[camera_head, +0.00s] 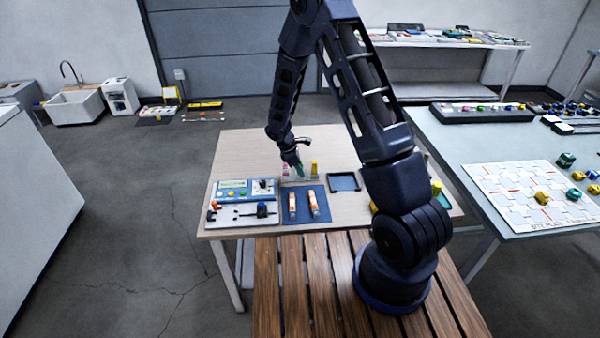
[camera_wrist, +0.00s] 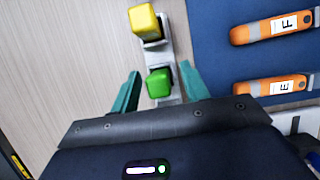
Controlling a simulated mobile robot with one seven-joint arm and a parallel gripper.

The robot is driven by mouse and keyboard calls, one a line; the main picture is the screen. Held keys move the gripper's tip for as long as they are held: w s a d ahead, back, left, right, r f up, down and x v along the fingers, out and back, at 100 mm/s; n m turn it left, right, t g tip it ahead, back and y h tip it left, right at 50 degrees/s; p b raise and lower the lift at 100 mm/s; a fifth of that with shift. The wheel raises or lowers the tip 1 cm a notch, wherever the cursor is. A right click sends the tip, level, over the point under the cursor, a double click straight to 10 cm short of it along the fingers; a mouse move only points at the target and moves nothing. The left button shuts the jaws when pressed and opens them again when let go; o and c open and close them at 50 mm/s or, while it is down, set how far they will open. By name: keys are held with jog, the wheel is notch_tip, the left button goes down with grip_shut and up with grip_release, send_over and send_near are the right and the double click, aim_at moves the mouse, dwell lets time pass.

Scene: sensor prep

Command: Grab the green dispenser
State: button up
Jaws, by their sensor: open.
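The green dispenser (camera_wrist: 159,82) stands in a pale holder in the wrist view, with its green top facing the camera. My gripper (camera_wrist: 160,88) is open, with one teal finger on each side of the green dispenser. I cannot tell whether the fingers touch it. In the head view my gripper (camera_head: 298,170) is low over the table at the row of dispensers, and it hides most of the green one.
A yellow dispenser (camera_wrist: 144,22) stands beside the green one in the same row. A pink dispenser (camera_head: 285,170) is on the other side. A blue mat (camera_head: 303,208) holds orange devices marked E and F (camera_wrist: 277,28). A dark tray (camera_head: 344,181) lies to the right.

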jog(key=shift+f, duration=0.1)
grip_shut()
